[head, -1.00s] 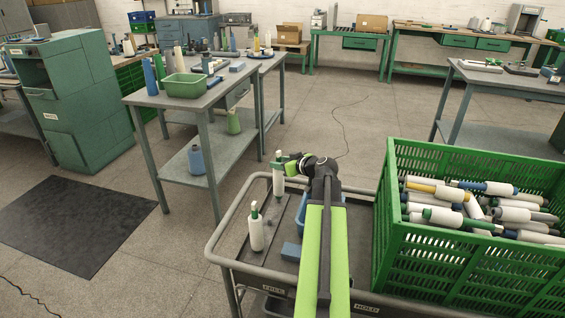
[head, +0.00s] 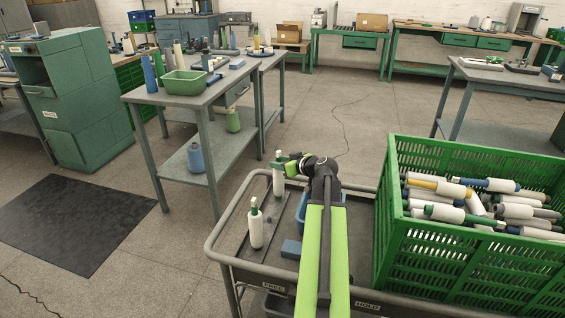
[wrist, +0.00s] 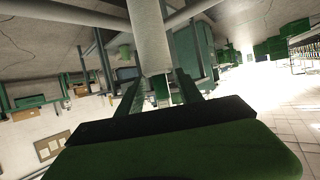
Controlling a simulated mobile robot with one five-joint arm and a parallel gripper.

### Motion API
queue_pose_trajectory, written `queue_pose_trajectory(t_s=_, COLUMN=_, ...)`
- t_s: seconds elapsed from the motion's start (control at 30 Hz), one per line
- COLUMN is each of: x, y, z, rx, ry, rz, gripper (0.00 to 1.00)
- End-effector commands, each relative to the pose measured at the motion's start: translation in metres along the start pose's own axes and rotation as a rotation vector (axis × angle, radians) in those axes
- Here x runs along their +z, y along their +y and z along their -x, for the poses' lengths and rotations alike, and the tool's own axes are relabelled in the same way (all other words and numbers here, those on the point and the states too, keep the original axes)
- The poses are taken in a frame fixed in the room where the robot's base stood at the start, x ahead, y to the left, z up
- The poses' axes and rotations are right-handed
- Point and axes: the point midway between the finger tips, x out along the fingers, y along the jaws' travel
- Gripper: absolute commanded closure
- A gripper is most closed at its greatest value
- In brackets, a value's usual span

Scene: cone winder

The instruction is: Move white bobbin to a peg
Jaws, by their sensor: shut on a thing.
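My gripper (head: 287,164) is shut on a white bobbin (head: 279,181) with a green top, above or at the far end of the cart's left side. The held bobbin looks upright. I cannot tell whether its lower end touches the cart or sits on a peg. In the wrist view the white bobbin (wrist: 149,38) stands between the two fingers (wrist: 160,88). A second white bobbin (head: 256,229) with a green tip stands upright on the cart, nearer to me. No bare peg can be made out clearly.
The grey cart (head: 219,236) has a raised rim and carries a blue block (head: 291,250) and a partly hidden blue bin (head: 302,208). A green slatted crate (head: 430,260) full of bobbins stands at right. A grey table (head: 150,98) is beyond, left.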

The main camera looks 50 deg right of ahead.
Motion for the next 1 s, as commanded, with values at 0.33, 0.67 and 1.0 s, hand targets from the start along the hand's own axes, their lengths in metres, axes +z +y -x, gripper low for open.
queue_pose_trajectory(t_s=0.33, x=0.009, y=0.0006, z=-0.0036, rx=0.0, ry=0.0, rz=0.0, gripper=0.89)
queue_pose_trajectory(t_s=0.67, x=0.0092, y=0.0008, z=-0.0036, rx=0.0, ry=0.0, rz=0.0, gripper=0.54)
queue_pose_trajectory(t_s=1.0, x=0.0093, y=0.001, z=-0.0035, rx=0.001, ry=0.0, rz=0.0, gripper=0.32)
